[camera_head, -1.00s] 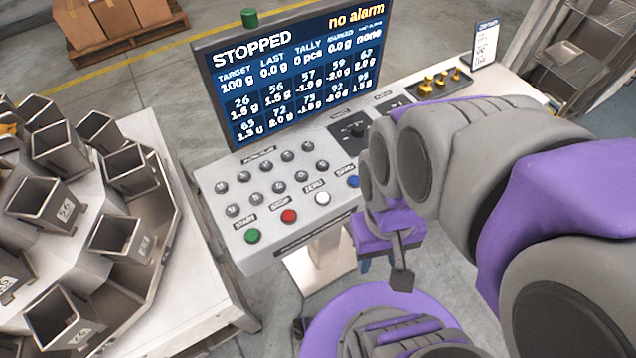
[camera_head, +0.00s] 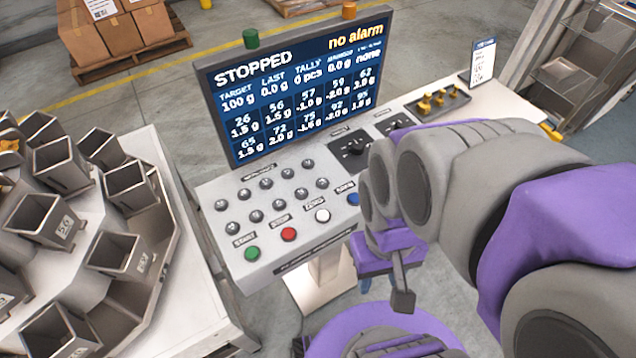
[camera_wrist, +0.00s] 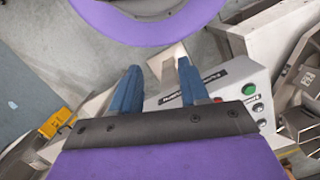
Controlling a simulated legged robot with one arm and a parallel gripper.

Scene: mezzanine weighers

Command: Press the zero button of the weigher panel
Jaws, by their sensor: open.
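The weigher panel (camera_head: 270,225) is a light grey sloped console under a screen. Its zero button (camera_head: 322,216) is the white round one in the front row, between the red stop button (camera_head: 289,234) and a blue button (camera_head: 353,199). My gripper (camera_wrist: 158,72) is open and empty, with two blue fingers apart in the wrist view. In the head view it hangs in front of the panel, to the right of and below the white button, partly hidden by my arm. The panel's front edge and green start button (camera_wrist: 248,88) show in the wrist view; I cannot make out the white button there.
The screen (camera_head: 295,85) reads STOPPED and "no alarm". Rows of grey buttons and a black knob (camera_head: 354,147) sit near the front row. A machine with metal buckets (camera_head: 45,215) stands at left. Boxes on a pallet (camera_head: 120,65) are behind.

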